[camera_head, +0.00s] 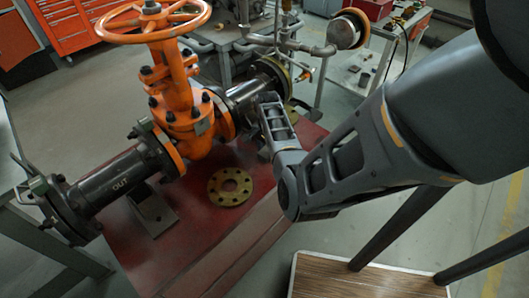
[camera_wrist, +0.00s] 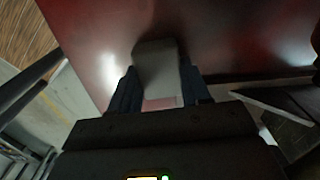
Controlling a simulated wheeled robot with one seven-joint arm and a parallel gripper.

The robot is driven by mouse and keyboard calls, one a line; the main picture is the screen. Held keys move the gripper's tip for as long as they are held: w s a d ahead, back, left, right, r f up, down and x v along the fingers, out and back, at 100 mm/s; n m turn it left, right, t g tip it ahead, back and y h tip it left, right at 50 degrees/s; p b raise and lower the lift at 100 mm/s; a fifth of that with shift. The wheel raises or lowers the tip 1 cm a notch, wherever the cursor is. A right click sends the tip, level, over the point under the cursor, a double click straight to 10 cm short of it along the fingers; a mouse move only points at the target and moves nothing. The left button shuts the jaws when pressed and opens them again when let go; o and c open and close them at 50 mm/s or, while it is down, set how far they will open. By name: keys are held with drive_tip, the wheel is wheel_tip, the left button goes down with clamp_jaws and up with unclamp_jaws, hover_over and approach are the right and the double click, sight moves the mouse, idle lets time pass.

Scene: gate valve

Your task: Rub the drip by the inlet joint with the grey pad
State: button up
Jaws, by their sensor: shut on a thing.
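My gripper (camera_wrist: 158,78) shows in the wrist view with two dark blue fingers shut on the grey pad (camera_wrist: 157,62). The pad sticks out past the fingertips over a red surface. In the head view the orange gate valve (camera_head: 180,105) stands on the red bench (camera_head: 205,235), its outlet pipe (camera_head: 118,182) marked OUT at left. The pipe on the other side (camera_head: 243,90) runs back right to a flange joint (camera_head: 270,72). My wrist is beside this pipe, and it hides the fingers there. I cannot make out the drip; pale shine on the red surface may be only reflected light.
A yellowish loose flange (camera_head: 230,187) lies on the bench in front of the valve. The orange handwheel (camera_head: 152,20) rises above it. Piping with a round gauge (camera_head: 348,29) stands behind. A wood-topped table (camera_head: 355,278) is at the lower right. The bench's front part is clear.

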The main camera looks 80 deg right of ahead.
sight(254, 166)
drive_tip(key=shift+s+d+r+p, duration=0.2)
drive_tip(key=shift+s+d+p, duration=0.1)
drive_tip(key=shift+d, duration=0.1)
drive_tip(key=shift+w+a+r+p, duration=0.25)
drive_tip(key=shift+w+a+p, duration=0.3)
drive_tip(key=shift+a+p, duration=0.15)
drive_tip(key=shift+w+a+f, duration=0.1)
drive_tip(key=shift+w+a, duration=0.45)
drive_tip(key=shift+a, duration=0.3)
drive_tip(key=shift+w+a+f, duration=0.1)
drive_tip(key=shift+w+a, duration=0.4)
drive_tip(key=shift+a, duration=0.4)
drive_tip(key=shift+w+a+f, duration=0.1)
drive_tip(key=shift+w+a, duration=0.45)
drive_tip(key=shift+a, duration=0.3)
drive_tip(key=shift+r, duration=3)
wheel_tip(254, 166, up, 3)
